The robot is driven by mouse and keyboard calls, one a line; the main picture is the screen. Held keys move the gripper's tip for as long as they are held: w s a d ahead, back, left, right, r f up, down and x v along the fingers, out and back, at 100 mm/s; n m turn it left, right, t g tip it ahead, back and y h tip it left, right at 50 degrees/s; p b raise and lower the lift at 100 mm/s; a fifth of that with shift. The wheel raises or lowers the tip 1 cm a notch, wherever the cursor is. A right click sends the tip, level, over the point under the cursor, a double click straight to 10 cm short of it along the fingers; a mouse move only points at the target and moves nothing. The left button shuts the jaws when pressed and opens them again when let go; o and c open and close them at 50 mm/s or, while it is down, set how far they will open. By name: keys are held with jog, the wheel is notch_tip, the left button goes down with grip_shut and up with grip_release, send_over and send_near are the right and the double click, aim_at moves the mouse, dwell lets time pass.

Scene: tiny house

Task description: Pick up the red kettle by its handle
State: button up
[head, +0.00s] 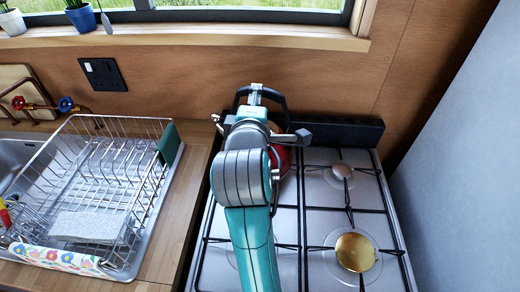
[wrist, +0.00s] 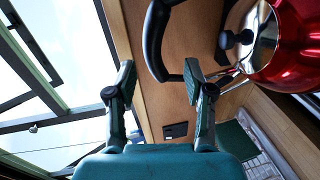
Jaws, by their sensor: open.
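The red kettle (head: 281,163) stands on the back left of the stove, mostly hidden behind my arm in the head view. A black arc above it looks like its handle (head: 284,108). In the wrist view the kettle (wrist: 292,50) is at the upper right, with a shiny lid area and a black knob. Its black handle (wrist: 153,42) curves across the gap between my fingers as seen there. My gripper (wrist: 160,78) is open, one finger on each side of the gap. The right fingertip appears close to the handle's end; I cannot tell whether they touch.
A wire dish rack (head: 105,190) stands on the wooden counter left of the stove (head: 318,215). A gold burner cap (head: 355,252) is at the front right. A grey panel (head: 455,170) closes the right side. The window sill (head: 190,36) runs behind, with potted plants.

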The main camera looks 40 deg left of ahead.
jog(key=shift+d+x, duration=0.1)
jog(key=shift+x, duration=1.2)
jog(key=shift+d+x, duration=0.15)
jog(key=shift+x, duration=1.15)
jog(key=shift+w, duration=0.1)
grip_shut()
jog(key=shift+r, duration=0.2)
